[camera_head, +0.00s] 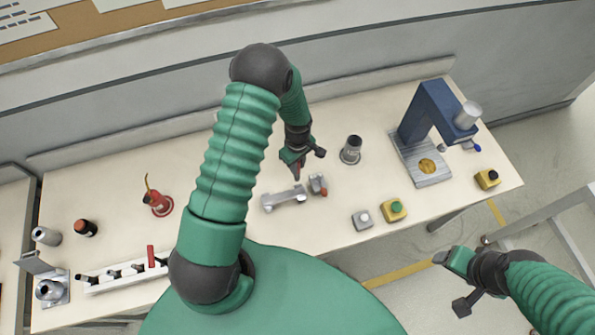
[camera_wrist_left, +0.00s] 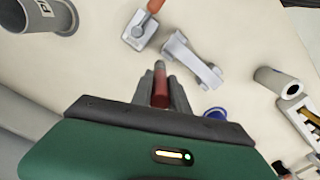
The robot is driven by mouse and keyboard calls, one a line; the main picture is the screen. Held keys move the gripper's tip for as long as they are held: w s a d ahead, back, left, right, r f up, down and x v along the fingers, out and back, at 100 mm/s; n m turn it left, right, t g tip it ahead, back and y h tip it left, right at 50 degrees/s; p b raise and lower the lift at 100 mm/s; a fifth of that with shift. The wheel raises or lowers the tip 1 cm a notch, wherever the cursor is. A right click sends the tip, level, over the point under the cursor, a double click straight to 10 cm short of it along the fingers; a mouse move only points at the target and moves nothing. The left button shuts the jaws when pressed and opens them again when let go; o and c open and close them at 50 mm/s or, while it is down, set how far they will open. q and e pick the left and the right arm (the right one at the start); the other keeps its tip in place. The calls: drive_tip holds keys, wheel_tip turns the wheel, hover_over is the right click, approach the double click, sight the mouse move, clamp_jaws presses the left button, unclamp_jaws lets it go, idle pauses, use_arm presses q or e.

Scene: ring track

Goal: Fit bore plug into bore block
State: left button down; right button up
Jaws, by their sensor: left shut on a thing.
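My left gripper (camera_head: 297,168) is above the middle of the table, shut on a red cylindrical piece (camera_wrist_left: 160,86), which I take to be the bore plug. Near the gripper is a small grey block with a red handle (camera_head: 318,185), also in the left wrist view (camera_wrist_left: 138,33). Beside it lies a silver two-ended piece (camera_head: 284,199), also in the left wrist view (camera_wrist_left: 191,60). I cannot tell which thing is the bore block. My right gripper (camera_head: 452,280) hangs off the table's front edge; its finger opening is unclear.
A dark-topped grey cylinder (camera_head: 351,150) stands right of my left gripper. A blue press (camera_head: 430,115) stands at the right. Button boxes, green (camera_head: 394,210) and grey (camera_head: 362,219), sit in front. A red-based tool (camera_head: 158,203) and a white rack (camera_head: 125,276) are at the left.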

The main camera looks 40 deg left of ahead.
use_arm(q)
wheel_tip(320, 180, up, 5)
drive_tip(key=shift+f+b, duration=0.1)
drive_tip(key=shift+b, duration=0.4)
drive_tip(key=s+d+r+m+b, duration=0.1)
drive_tip(key=s+d+m+b, duration=0.2)
drive_tip(key=d+m+b, duration=0.7)
drive_tip(key=m, duration=0.5)
drive_tip(key=shift+r, duration=0.15)
